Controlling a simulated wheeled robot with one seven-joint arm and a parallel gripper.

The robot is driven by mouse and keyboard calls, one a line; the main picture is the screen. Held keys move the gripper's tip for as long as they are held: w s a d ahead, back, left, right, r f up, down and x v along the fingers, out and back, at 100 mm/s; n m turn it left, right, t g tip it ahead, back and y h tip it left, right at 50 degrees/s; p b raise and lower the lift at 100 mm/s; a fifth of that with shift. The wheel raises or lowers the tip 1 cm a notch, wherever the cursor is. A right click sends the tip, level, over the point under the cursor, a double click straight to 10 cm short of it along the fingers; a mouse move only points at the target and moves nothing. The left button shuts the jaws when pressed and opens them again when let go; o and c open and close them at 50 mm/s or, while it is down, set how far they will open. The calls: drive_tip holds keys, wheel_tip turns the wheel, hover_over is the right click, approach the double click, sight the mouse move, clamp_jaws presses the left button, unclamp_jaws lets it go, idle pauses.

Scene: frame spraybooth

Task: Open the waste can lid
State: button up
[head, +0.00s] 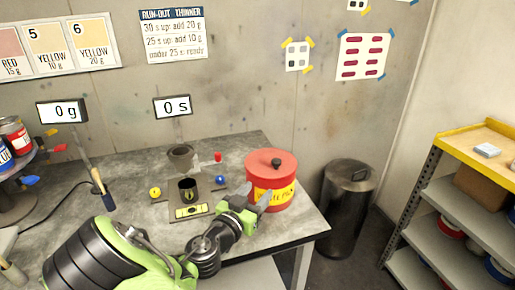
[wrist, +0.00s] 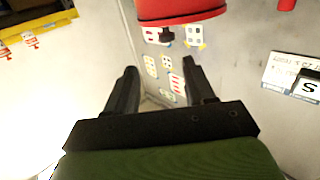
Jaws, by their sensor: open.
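The red waste can (head: 270,190) stands on the right part of the workbench with its flat red lid on. A black knob (head: 276,161) sits on the lid, and a yellow label on its front is partly covered by my gripper. In the wrist view, which looks upside down, the red can (wrist: 180,10) shows at the top edge with its dark knob (wrist: 167,35) pointing down. My gripper (head: 254,196) is in front of the can in the head view, below knob height. Its fingers (wrist: 158,75) are apart with nothing between them. Contact with the can cannot be told.
A grey metal bin (head: 345,210) stands on the floor right of the bench (head: 300,228). A scale with a cup (head: 188,190), another cup (head: 181,157) and small coloured knobs are left of the can. A yellow-edged shelf (head: 470,150) is far right. Space above the can is clear.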

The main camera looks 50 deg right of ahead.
sight(275, 163)
drive_tip(key=shift+t, duration=0.3)
drive_tip(key=p+x, duration=0.1)
drive_tip(key=x, duration=0.4)
drive_tip(key=p+x, duration=0.1)
drive_tip(key=x, duration=0.4)
drive_tip(key=r+p+x, duration=0.1)
drive_tip(key=x, duration=0.4)
drive_tip(key=shift+w+d, duration=0.1)
drive_tip(key=shift+w, duration=0.3)
clamp_jaws()
